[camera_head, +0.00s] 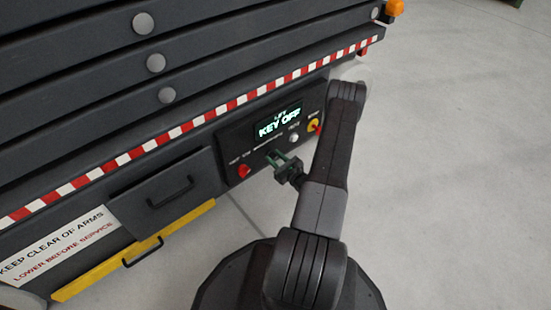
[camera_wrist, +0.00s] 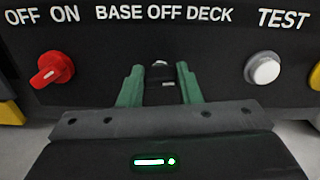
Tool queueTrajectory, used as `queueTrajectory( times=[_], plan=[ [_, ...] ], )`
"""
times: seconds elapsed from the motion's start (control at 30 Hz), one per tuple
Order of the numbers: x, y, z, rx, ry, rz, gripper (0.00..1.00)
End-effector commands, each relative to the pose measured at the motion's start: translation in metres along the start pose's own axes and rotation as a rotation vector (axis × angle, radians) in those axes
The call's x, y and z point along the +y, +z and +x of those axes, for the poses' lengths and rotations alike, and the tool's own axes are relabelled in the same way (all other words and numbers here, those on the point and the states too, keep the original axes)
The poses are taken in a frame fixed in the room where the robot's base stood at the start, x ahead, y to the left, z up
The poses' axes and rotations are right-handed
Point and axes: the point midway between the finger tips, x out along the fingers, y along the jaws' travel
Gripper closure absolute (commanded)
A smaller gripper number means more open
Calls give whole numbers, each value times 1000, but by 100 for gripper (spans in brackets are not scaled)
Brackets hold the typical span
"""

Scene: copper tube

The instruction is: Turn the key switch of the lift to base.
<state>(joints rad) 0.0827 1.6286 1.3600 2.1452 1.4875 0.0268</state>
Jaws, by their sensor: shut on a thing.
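The lift's control panel (camera_head: 262,143) is on the side of the dark lift, with a lit display (camera_head: 279,124) reading "LIFT KEY OFF". In the wrist view the key switch (camera_wrist: 159,64) sits below the label "BASE OFF DECK", roughly under OFF. My gripper (camera_wrist: 159,78), with two green fingers, is at the switch and shut on the key, whose dark part shows between the fingers. The key looks about upright. In the head view my gripper (camera_head: 277,160) reaches the panel from the front and hides the key.
A red OFF/ON knob (camera_wrist: 48,72) is left of the key, and a white TEST button (camera_wrist: 264,68) is to the right. A yellow part (camera_wrist: 315,78) is at the right edge. A drawer with a black handle (camera_head: 170,192) lies left of the panel. Open grey floor (camera_head: 460,180) is at right.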

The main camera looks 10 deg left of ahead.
Motion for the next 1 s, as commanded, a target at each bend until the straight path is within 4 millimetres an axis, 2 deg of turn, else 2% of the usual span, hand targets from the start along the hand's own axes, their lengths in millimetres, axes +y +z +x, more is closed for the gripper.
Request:
queueTrajectory(
  times=[0.6,1.0],
  plan=[
    [2,-1,-1,1,0,-492,92],
    [3,-1,-1,1,0,-672,92]
  ],
)
